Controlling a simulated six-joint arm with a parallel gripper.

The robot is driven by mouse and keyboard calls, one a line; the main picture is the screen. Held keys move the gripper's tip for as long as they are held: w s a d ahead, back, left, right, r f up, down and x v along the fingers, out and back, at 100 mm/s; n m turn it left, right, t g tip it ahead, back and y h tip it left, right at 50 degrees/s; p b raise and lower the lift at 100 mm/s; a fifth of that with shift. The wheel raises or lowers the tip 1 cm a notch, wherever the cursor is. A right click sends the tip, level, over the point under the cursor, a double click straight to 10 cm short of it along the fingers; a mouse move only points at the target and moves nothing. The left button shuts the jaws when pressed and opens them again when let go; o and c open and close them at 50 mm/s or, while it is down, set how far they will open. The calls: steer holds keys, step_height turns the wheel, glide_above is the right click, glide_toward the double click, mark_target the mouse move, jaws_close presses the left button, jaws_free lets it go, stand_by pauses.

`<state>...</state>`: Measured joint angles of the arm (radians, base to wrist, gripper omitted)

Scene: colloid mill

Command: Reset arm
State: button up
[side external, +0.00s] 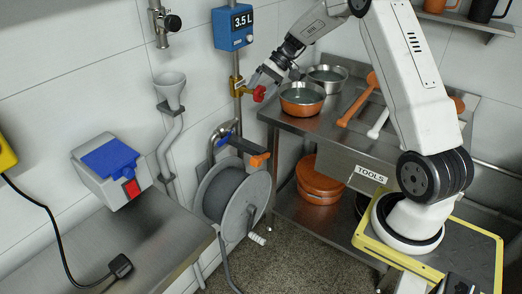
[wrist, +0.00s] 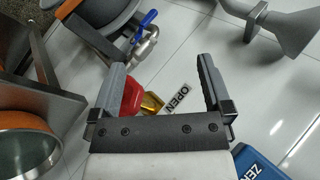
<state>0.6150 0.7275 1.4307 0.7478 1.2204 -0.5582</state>
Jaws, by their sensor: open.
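My gripper (side external: 266,78) is at the wall pipe, beside the red valve handle (side external: 259,93). In the wrist view my gripper (wrist: 160,72) shows its two fingers wide apart with nothing clamped between them. The red handle (wrist: 131,97) lies by the left finger, partly hidden by it, with a brass valve body (wrist: 152,104) to its right. I cannot tell whether the finger touches the handle.
An orange pan (side external: 302,106) and a steel bowl (side external: 327,82) stand close by on the steel bench (side external: 330,128).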

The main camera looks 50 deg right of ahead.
steer(key=s+a+f+n+h, duration=0.2)
steer(key=s+a+h, duration=0.1)
steer(key=s+a, duration=0.7)
steer(key=s+a+f+n+g+h, duration=0.1)
steer(key=s+a+h, duration=0.3)
steer(key=s+a, duration=0.6)
steer(key=shift+s+a+f+n, duration=0.3)
steer(key=shift+f+n, duration=0.35)
steer(key=shift+n, duration=0.15)
